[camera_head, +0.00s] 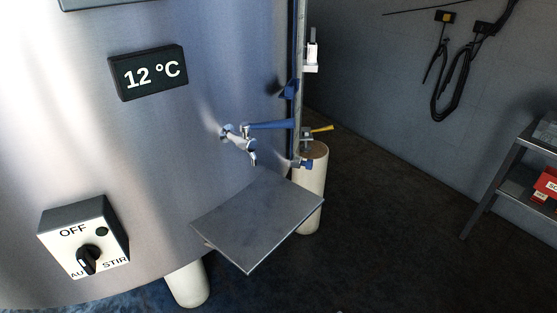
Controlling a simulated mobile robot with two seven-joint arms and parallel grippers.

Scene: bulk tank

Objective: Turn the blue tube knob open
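A thin blue vertical tube (297,75) runs along the right edge of the steel tank. A small blue knob-like part (288,91) sits on it below a white fitting (311,57). Lower down, a silver tap (240,140) sticks out of the tank with a long blue lever (270,125) pointing right. Another small blue fitting (303,163) is at the tube's lower end, near a valve with a yellow handle (320,129). I cannot tell for sure which blue part is the tube knob, or its turn position. Neither of my grippers is in view.
The large steel tank (200,60) fills the left, with a 12 °C display (149,72) and an OFF/STIR switch box (84,238). A grey plate (260,220) juts out below the tap. A shelf (500,165) stands at the right. Dark floor lies open between.

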